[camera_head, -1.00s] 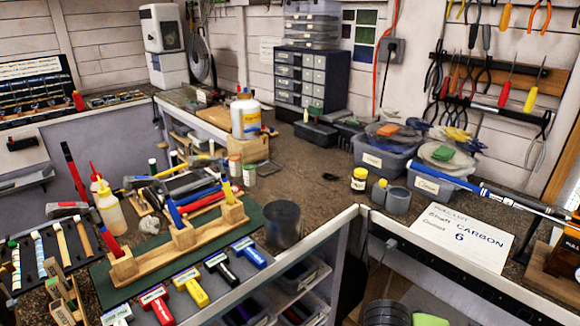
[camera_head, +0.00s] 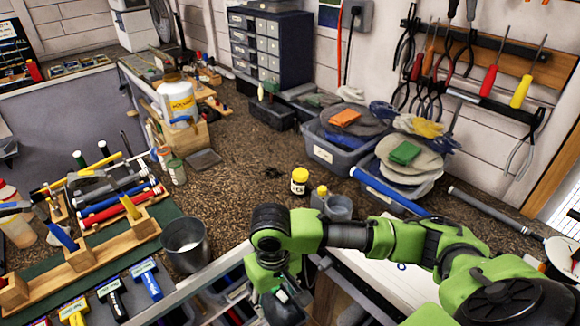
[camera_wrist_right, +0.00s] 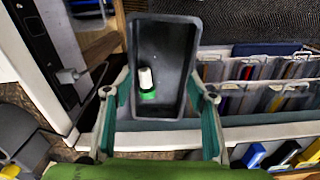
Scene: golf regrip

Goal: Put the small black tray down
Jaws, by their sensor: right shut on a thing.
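The small black tray (camera_wrist_right: 175,42) is in my right wrist view, a deep rectangular tray with a small white-and-green item (camera_wrist_right: 147,88) inside. My right gripper (camera_wrist_right: 158,95) has a finger on each side of the tray's near end and is shut on it. My left gripper is not in view.
The bench top (camera_head: 245,205) has a bare stretch behind a dark cup (camera_head: 185,246). Open compartments (camera_wrist_right: 255,70) with upright dividers show beside the tray.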

